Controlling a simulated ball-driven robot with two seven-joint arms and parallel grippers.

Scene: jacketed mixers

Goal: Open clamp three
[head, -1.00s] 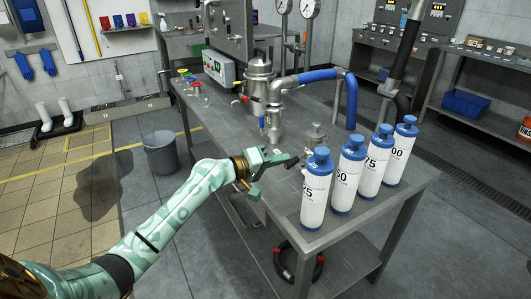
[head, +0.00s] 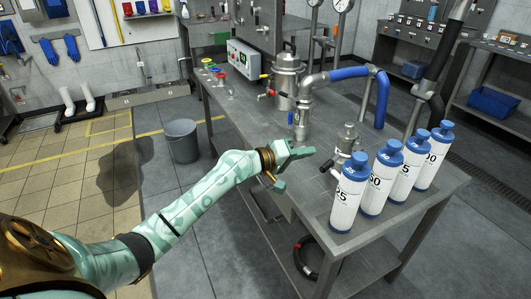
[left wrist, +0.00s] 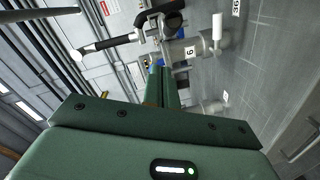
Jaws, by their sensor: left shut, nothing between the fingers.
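My left gripper (head: 303,151) is shut and empty, over the near edge of the grey bench. A small steel fitting (head: 348,138) stands on the bench just right of it. A dark handle (head: 327,167) sticks out from the foot of this fitting, a little below and right of my fingertips, apart from them. In the left wrist view, my closed fingers (left wrist: 162,86) point at steel pipework with a black handle (left wrist: 106,43) and a tag (left wrist: 190,51) reading 6 or 9. I cannot tell which part is clamp three. My right gripper is out of view.
Several white bottles with blue caps (head: 348,195) stand along the bench's right end, close to the fitting. Behind are a steel vessel (head: 286,80) and a blue-sleeved pipe (head: 350,73). A grey bucket (head: 182,141) stands on the floor at left.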

